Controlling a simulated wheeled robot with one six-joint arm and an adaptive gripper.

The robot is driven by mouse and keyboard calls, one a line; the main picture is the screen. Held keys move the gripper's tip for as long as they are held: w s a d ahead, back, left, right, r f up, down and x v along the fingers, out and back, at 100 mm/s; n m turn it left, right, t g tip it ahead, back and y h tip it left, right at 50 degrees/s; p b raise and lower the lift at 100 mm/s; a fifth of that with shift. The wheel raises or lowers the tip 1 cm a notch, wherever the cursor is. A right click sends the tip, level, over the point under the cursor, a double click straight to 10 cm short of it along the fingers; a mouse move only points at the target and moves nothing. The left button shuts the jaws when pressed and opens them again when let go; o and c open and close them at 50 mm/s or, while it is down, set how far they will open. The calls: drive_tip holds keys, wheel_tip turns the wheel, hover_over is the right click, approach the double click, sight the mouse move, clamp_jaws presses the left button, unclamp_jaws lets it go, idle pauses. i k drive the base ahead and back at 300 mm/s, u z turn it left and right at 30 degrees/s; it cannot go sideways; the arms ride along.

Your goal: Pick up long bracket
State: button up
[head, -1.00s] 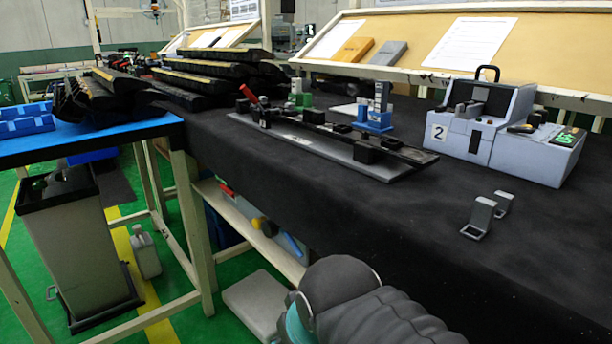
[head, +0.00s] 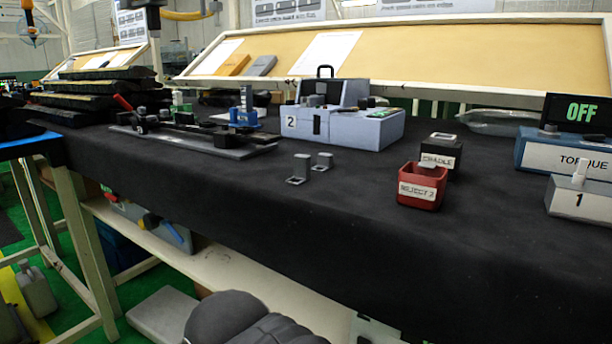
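Two small grey brackets stand close together on the black-covered bench, in the middle of the head view. The left bracket (head: 299,169) is a little nearer to me and appears slightly larger, with a flat foot on the cloth. The right bracket (head: 323,161) stands just behind it, apart from it. I cannot tell for certain which is the long bracket. My gripper is not in view; only a dark rounded part of my arm shows at the bottom edge, well below the brackets.
A red reject bin (head: 421,188) and a black cradle box (head: 442,152) stand right of the brackets. Grey-blue station 2 (head: 366,133) and a long fixture board (head: 215,146) lie behind. A torque unit (head: 560,152) and box 1 (head: 578,201) are at right. Cloth around the brackets is clear.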

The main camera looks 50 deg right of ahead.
sight(301, 162)
drive_tip(key=u, duration=0.95)
drive_tip(key=i, duration=0.35)
drive_tip(key=z, duration=2.6)
